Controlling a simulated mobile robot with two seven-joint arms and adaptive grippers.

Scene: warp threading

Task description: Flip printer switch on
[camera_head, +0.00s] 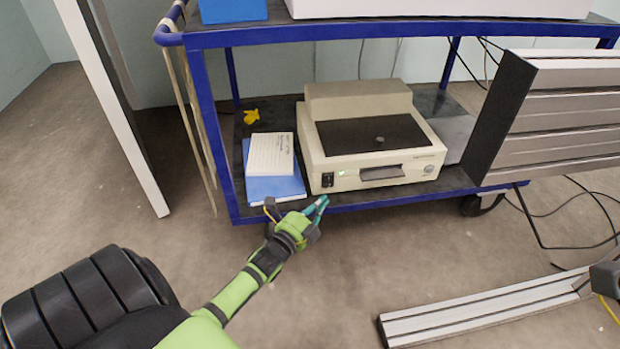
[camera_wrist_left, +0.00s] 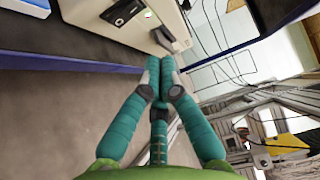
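The printer (camera_head: 400,105), a beige box with a dark top panel, sits on the lower shelf of a blue-framed cart. Its small black switch (camera_head: 328,179) is at the left end of the front face, beside a small green light (camera_head: 341,173). I cannot tell the switch's position. In the left wrist view the switch (camera_wrist_left: 122,12) shows near the top edge. My left gripper (camera_head: 322,203) is just in front of and below the switch, apart from it. Its teal fingertips (camera_wrist_left: 161,70) meet and appear to hold nothing.
A blue book (camera_head: 262,188) with a white keyboard-like block (camera_head: 271,154) on it lies left of the printer. A yellow object (camera_head: 251,117) lies behind them. The shelf's blue front rail (camera_head: 400,199) runs below the printer. Aluminium profiles (camera_head: 560,110) stand at the right; another (camera_head: 485,305) lies lower right.

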